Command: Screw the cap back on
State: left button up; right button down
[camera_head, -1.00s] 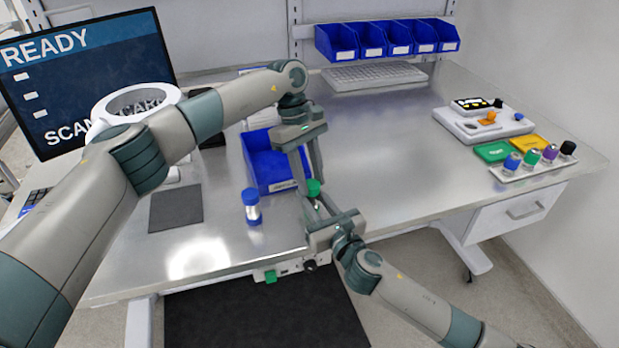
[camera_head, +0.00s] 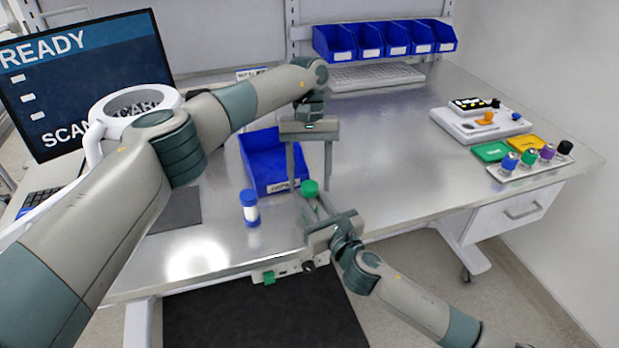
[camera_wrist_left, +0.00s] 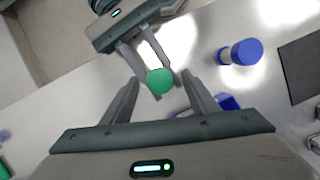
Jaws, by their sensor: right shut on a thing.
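A green cap (camera_head: 310,187) sits at the fingertips of my right gripper (camera_head: 313,200). It also shows in the left wrist view (camera_wrist_left: 160,81), seen from above. My right gripper is shut on a capped container, whose body is mostly hidden beneath the cap and between the fingers. I cannot tell how tightly the cap is seated. My left gripper (camera_head: 309,180) points down above the cap, with its fingers open and apart. In the left wrist view the cap lies between and slightly beyond the open fingertips (camera_wrist_left: 162,92), apart from both.
A blue-capped vial (camera_head: 249,208) stands on the table to the left. A blue bin (camera_head: 270,165) stands just behind the grippers. A rack with several coloured-cap vials (camera_head: 530,166) and a white device (camera_head: 480,125) are at the right. The right-centre tabletop is clear.

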jog(key=shift+f, duration=0.1)
pick_arm(q)
jog(key=v, duration=0.7)
jog(key=shift+r, duration=0.2)
jog(key=shift+w, duration=0.15)
pick_arm(e)
jog(key=c, duration=1.4)
grip_release()
jog(key=shift+o, duration=0.2)
pick_arm(q)
notch_tip(320, 180, down, 3)
jog(key=b, duration=0.3)
pick_arm(e)
jog(key=v, duration=1.7)
jog(key=shift+s, duration=0.2)
jog(key=shift+d, duration=0.1)
